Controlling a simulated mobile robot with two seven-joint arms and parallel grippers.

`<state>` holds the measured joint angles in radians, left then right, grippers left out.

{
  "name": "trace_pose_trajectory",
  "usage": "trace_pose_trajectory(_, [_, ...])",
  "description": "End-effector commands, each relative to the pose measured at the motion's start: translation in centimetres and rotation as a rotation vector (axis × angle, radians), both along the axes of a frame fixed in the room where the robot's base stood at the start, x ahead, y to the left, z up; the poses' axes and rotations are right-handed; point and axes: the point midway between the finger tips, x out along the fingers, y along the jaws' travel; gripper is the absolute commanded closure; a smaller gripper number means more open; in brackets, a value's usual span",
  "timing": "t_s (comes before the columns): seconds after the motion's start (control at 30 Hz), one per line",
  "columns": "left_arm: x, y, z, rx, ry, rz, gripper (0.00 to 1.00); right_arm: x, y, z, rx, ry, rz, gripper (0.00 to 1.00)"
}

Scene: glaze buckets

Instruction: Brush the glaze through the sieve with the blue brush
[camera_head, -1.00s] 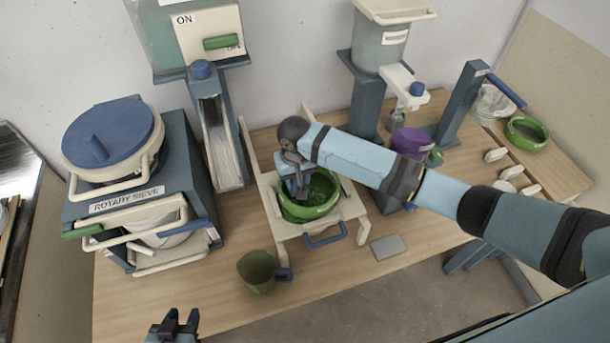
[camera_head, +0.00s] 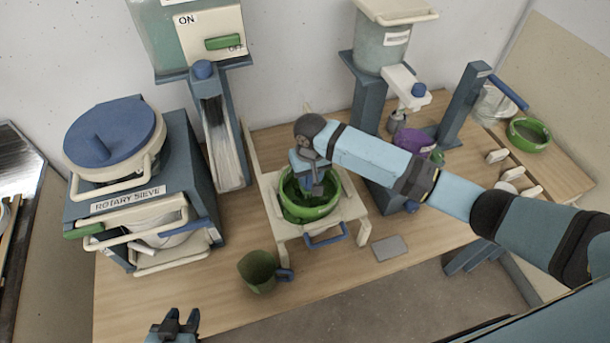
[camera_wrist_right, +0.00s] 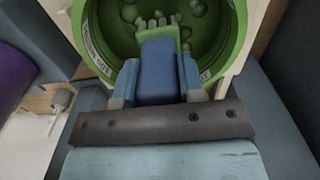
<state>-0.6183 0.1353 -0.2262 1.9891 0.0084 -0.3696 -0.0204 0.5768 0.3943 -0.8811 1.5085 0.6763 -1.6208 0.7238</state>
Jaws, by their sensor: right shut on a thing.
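The green round sieve (camera_head: 331,211) sits in a cream stand with a blue handle. Its lettered rim (camera_wrist_right: 97,45) and green, lumpy inside fill the top of the right wrist view. My right gripper (camera_head: 314,180) reaches down into the sieve and is shut on the blue brush. The brush's blue handle (camera_wrist_right: 158,70) stands between my fingers, with its bristle end over the sieve's inside; bristle contact with the glaze is hard to tell. My left gripper (camera_head: 178,325) is empty and open at the lower left edge, away from the sieve.
A dark green jug (camera_head: 257,272) stands in front of the stand, with a grey plate (camera_head: 390,248) to its right. A rotary sieve machine (camera_head: 140,190) is on the left. A purple container (camera_head: 414,140) and a green bowl (camera_head: 528,134) are on the right.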

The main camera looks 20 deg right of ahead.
Motion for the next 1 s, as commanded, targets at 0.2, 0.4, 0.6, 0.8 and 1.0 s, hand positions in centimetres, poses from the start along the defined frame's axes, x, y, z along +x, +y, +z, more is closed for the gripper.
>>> trace_pose_trajectory(0.2, [0.0, 0.0, 0.0, 0.000, 0.000, 0.000, 0.61, -0.1, -0.1, 0.1, -0.003, 0.003, -0.001, 0.92])
trace_pose_trajectory(0.4, [0.0, 0.0, 0.0, 0.000, 0.000, 0.000, 0.61, 0.0, 0.0, 2.5, -0.001, 0.000, 0.000, 0.92])
trace_pose_trajectory(0.6, [0.0, 0.0, 0.0, 0.000, 0.000, 0.000, 0.61, 0.0, 0.0, 5.0, -0.001, -0.002, 0.001, 0.92])
trace_pose_trajectory(0.8, [0.0, 0.0, 0.0, 0.000, 0.000, 0.000, 0.61, 0.0, 0.0, 7.5, 0.001, -0.002, 0.001, 0.92])
trace_pose_trajectory(1.0, [0.0, 0.0, 0.0, 0.000, 0.000, 0.000, 0.61, 0.0, 0.0, 8.9, 0.000, -0.001, 0.000, 0.92])
